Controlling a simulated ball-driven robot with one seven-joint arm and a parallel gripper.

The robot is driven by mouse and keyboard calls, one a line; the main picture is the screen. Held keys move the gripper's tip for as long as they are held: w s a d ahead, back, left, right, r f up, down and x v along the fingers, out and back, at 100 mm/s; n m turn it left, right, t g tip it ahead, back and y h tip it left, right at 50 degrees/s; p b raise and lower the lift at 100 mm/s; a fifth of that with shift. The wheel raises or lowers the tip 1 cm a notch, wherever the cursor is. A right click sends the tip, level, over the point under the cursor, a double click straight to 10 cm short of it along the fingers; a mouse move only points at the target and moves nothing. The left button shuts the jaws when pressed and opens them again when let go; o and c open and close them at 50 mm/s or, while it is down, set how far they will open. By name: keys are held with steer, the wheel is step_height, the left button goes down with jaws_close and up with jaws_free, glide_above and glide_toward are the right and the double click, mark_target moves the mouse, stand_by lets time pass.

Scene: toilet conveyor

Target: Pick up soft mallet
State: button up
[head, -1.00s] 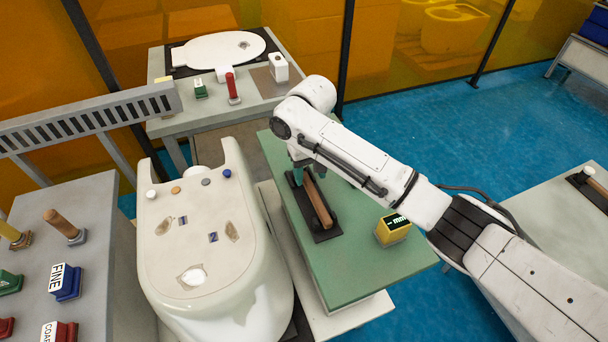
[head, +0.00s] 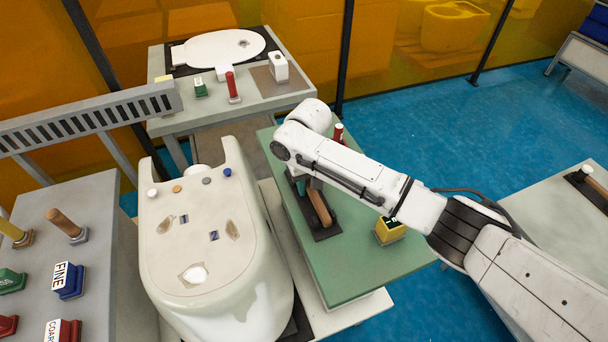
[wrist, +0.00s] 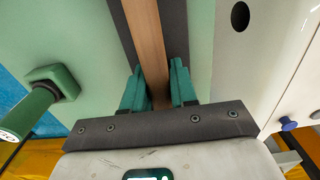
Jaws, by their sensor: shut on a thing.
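The soft mallet (head: 319,205) lies over a dark mat (head: 327,234) on the green bench top, its wooden handle running lengthwise. In the wrist view the wooden handle (wrist: 147,35) passes between the two green fingers of my gripper (wrist: 157,80), which are shut on it. In the head view my gripper (head: 301,184) is at the far part of the handle, partly hidden by my arm. The mallet's head is mostly hidden, and I cannot tell whether the mallet is clear of the mat.
A yellow block with a dark display (head: 390,231) stands right of the mat. A red-handled tool (head: 338,133) stands behind my arm. A green-handled tool (wrist: 38,105) is close left of my gripper in the wrist view. The white toilet body (head: 205,240) stands left of the bench.

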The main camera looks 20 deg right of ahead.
mark_target(316, 197)
jaws_close()
steer(key=shift+r, duration=0.2)
steer(key=shift+w+r, duration=0.1)
steer(key=shift+r, duration=0.15)
step_height(316, 197, up, 2)
steer(key=shift+b, duration=0.4)
steer(key=s+r, duration=0.3)
steer(key=r, duration=0.1)
steer(key=s+r, duration=0.2)
steer(key=r, duration=0.1)
steer(key=shift+s+p, duration=0.3)
steer(key=shift+p, duration=0.1)
steer(key=s+r+p, duration=0.3)
steer(key=s+p, duration=0.1)
steer(key=s, duration=0.4)
steer(key=shift+s+a, duration=0.25)
steer(key=shift+a, duration=0.05)
steer(key=shift+r, duration=0.1)
